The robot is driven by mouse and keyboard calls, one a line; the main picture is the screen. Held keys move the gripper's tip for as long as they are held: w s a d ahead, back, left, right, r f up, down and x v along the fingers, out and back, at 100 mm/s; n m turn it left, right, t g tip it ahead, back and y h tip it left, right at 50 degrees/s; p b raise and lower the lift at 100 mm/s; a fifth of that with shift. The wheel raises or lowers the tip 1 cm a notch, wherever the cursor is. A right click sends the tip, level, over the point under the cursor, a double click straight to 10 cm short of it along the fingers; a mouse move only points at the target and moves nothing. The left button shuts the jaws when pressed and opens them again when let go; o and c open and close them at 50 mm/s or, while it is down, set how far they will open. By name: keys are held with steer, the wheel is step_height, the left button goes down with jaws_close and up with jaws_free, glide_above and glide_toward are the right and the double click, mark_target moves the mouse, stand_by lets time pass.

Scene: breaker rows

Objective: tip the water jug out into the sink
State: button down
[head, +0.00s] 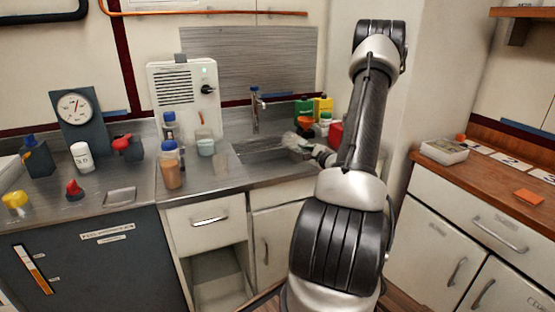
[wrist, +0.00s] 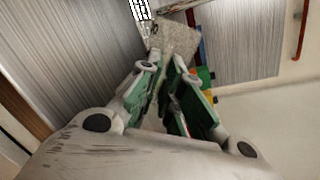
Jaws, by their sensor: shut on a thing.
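The water jug (head: 291,139) is a pale, see-through vessel over the right part of the sink (head: 262,158). It looks tilted. My gripper (head: 308,146) is shut on it from the right, and my arm hides part of the sink area. In the wrist view the jug (wrist: 176,42) shows as a speckled, pale grey shape at the fingertips of my gripper (wrist: 167,68). I cannot tell whether water is left in it or flowing out.
A tap (head: 256,103) stands behind the sink. Green and yellow containers (head: 322,106) and a red one (head: 336,133) stand close behind my gripper. A wooden counter (head: 480,180) lies at right.

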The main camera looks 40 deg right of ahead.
steer(key=shift+a+f+n+h, duration=0.1)
steer(key=shift+f+n+h, duration=0.4)
steer(key=shift+n, duration=0.8)
stand_by(0.8)
steer(key=shift+w+a+r+n+p, duration=0.2)
steer(key=shift+a+r+n+p, duration=0.2)
steer(key=shift+a+n+p, duration=0.25)
stand_by(1.2)
steer(key=shift+w+a+r+n+h+b, duration=0.1)
steer(key=shift+a+r+n+h+b, duration=0.15)
steer(key=shift+n, duration=0.35)
steer(key=shift+a+r+n+h+b, duration=0.15)
steer(key=shift+r+n, duration=0.15)
steer(key=shift+n, duration=0.25)
stand_by(1.0)
steer(key=f+m, duration=0.1)
steer(key=d+m, duration=0.1)
steer(key=shift+s+d+f+m+t+y, duration=0.3)
steer(key=shift+f+m+y, duration=0.1)
